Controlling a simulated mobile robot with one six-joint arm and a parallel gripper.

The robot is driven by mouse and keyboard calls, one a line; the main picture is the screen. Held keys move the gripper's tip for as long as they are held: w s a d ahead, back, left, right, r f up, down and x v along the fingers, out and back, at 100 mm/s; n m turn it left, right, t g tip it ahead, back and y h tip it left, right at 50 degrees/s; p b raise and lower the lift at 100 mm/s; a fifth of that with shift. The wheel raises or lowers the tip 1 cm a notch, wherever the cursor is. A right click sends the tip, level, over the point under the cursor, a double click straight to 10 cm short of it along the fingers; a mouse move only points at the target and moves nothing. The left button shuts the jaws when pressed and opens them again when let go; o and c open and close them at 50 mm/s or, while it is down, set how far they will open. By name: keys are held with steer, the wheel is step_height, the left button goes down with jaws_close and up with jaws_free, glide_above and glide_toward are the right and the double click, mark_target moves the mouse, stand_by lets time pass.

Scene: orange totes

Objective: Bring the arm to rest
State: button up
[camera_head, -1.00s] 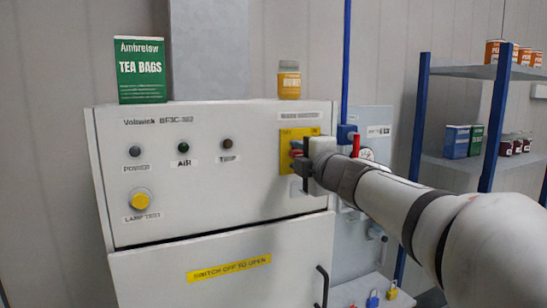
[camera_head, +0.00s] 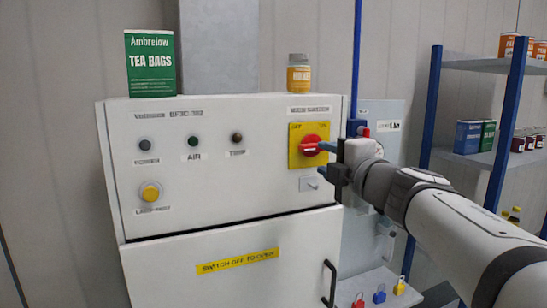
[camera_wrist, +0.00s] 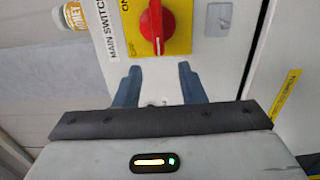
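My gripper (camera_head: 326,159) is just right of the red main switch knob (camera_head: 311,145), apart from it. The wrist view shows its two blue-grey fingers (camera_wrist: 160,87) spread with an empty gap. The knob (camera_wrist: 154,27) sits on a yellow plate (camera_head: 296,160) marked OFF and ON on the cabinet front. Its handle lies roughly level in the head view. My arm reaches in from the lower right.
The white cabinet (camera_head: 225,230) fills the middle, with a green tea box (camera_head: 151,75) and a honey jar (camera_head: 299,77) on top. A blue-post shelf (camera_head: 433,110) stands right. Several small padlocks (camera_head: 379,294) are low by the cabinet's right side.

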steer(key=s+d+f+m+g+h, duration=0.3)
steer(key=d+f+m+h, duration=0.1)
steer(key=f+m, duration=0.45)
steer(key=s+d+f+m+g+h, duration=0.25)
steer(key=f+m+h, duration=0.25)
steer(key=f+m, duration=0.4)
steer(key=s+a+f+m+g+y, duration=0.1)
steer(key=s+a+f+m+g, duration=0.1)
steer(key=s+f, duration=0.5)
steer(key=s+a+f+m+g+y, duration=0.2)
steer(key=s+a+f+g, duration=0.2)
steer(key=s+f+g, duration=0.3)
steer(key=shift+s+a+f, duration=0.25)
steer(key=shift+f, duration=0.4)
steer(key=shift+c, duration=0.8)
